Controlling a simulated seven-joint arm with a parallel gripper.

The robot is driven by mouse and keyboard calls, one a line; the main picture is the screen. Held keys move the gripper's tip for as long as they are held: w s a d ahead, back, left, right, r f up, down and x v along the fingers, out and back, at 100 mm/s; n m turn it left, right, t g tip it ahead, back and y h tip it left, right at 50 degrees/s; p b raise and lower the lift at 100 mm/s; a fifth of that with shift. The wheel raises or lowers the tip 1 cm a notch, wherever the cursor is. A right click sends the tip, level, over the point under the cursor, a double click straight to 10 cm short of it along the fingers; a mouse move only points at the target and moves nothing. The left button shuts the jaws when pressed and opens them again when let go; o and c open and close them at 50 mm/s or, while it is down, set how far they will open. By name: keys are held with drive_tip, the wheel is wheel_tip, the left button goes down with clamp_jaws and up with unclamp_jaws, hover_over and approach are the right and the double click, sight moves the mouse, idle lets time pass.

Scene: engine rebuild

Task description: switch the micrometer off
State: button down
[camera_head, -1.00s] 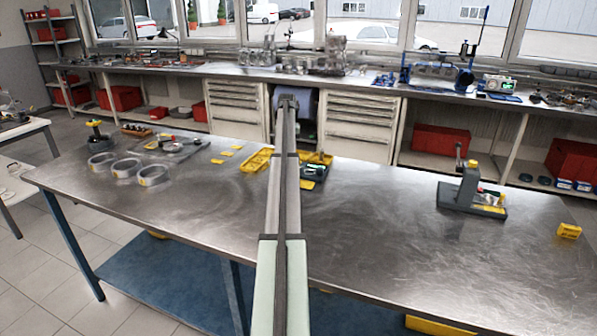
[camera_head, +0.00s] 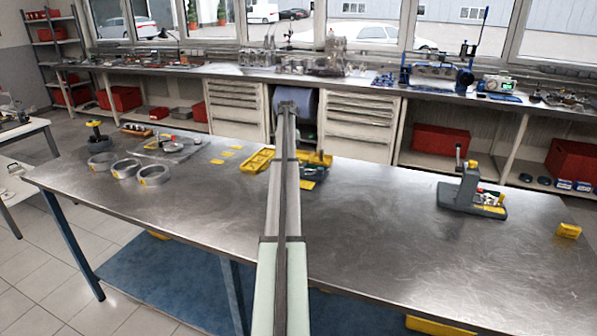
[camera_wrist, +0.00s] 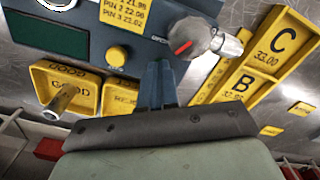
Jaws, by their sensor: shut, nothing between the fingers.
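The micrometer is a dark blue-green instrument (camera_wrist: 135,25) at the top of the wrist view. It has a dark, blank-looking screen (camera_wrist: 48,38), a yellow round button (camera_wrist: 116,55), a yellow label with pin sizes and a grey knob (camera_wrist: 190,38) with a red mark. The lettering by the knob is too small to read. My gripper (camera_wrist: 158,66) is shut and empty. Its tips are just below and left of the knob; I cannot tell if they touch the instrument. In the head view my arm covers the gripper and part of the instrument (camera_head: 318,160).
A yellow tray marked GOOD (camera_wrist: 45,78) holds a metal pin (camera_wrist: 62,100). Yellow trays marked B and C (camera_wrist: 275,42) lie to the right. On the steel bench (camera_head: 390,240) are several metal rings (camera_head: 125,168) at left and a dark fixture (camera_head: 470,192) at right. The bench middle is clear.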

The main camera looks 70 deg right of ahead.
drive_tip(key=shift+f, duration=0.15)
drive_tip(key=shift+r, duration=3)
